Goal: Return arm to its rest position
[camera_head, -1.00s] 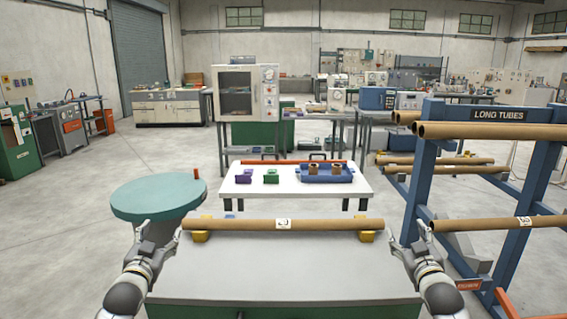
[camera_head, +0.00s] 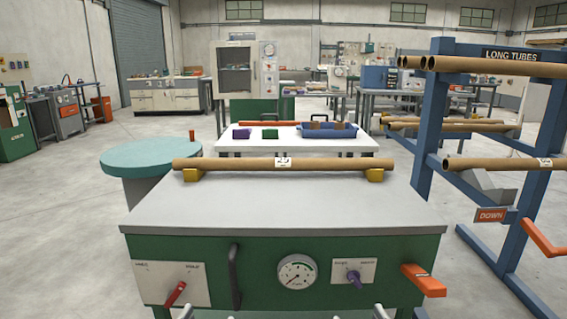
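Only small grey tips of my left gripper (camera_head: 187,313) and my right gripper (camera_head: 380,313) show at the bottom edge of the head view, in front of the green machine (camera_head: 215,250). The rest of both grippers and arms is out of frame, so their opening cannot be read. Both are well below and apart from the long brown cardboard tube (camera_head: 230,164). The tube lies level across two yellow supports (camera_head: 193,175) on the machine's grey top and carries a white label.
The machine front has a red lever (camera_head: 175,294), a dark handle (camera_head: 234,277), a gauge (camera_head: 297,272), a purple knob (camera_head: 354,279) and an orange handle (camera_head: 424,280). A blue tube rack (camera_head: 432,120) stands right, a round teal table (camera_head: 150,157) left, and a white table (camera_head: 300,146) behind.

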